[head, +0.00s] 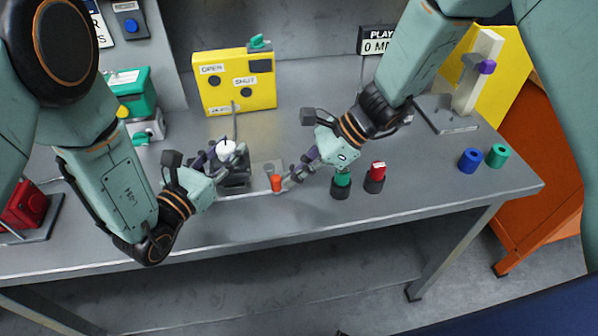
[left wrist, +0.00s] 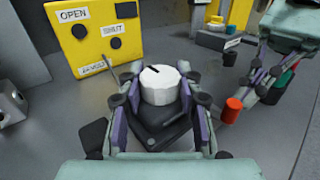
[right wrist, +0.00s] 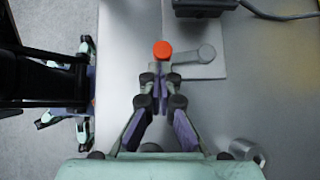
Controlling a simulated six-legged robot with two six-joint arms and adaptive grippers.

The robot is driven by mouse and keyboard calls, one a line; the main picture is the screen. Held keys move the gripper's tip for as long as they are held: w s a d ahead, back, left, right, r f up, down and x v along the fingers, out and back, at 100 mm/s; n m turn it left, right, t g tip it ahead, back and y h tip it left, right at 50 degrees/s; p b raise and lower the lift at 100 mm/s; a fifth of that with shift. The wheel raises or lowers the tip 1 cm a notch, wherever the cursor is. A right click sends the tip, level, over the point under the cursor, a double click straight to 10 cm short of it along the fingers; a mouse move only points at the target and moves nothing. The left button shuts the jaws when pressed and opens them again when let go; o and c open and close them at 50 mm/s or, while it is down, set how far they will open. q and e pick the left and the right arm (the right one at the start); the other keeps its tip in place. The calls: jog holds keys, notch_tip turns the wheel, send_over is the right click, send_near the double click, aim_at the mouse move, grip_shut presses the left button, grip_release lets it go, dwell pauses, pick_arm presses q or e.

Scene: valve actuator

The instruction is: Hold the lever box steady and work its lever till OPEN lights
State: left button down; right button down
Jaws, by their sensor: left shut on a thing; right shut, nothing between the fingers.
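The lever box is dark, with a white dial (head: 227,147) on top that also shows in the left wrist view (left wrist: 160,86). My left gripper (head: 212,160) is shut on the box, with the dial between its fingers. A grey lever (right wrist: 184,56) with an orange knob (right wrist: 162,50) lies over a pale plate beside the box. The knob also shows in the head view (head: 276,183). My right gripper (right wrist: 161,88) is shut and empty, its fingertips close to the knob; contact is unclear. The yellow panel (head: 234,88) has OPEN and SHUT labels; both lamps look dark.
A cable (right wrist: 270,14) runs from the box towards the panel. A green-topped cylinder (head: 341,186) and a red-topped cylinder (head: 375,178) stand right of the lever, near my right gripper. Blue (head: 470,160) and green (head: 497,155) rings sit farther right. The bench front is clear.

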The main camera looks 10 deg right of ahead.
jog(key=shift+s+a, duration=0.25)
jog(key=shift+a, duration=0.35)
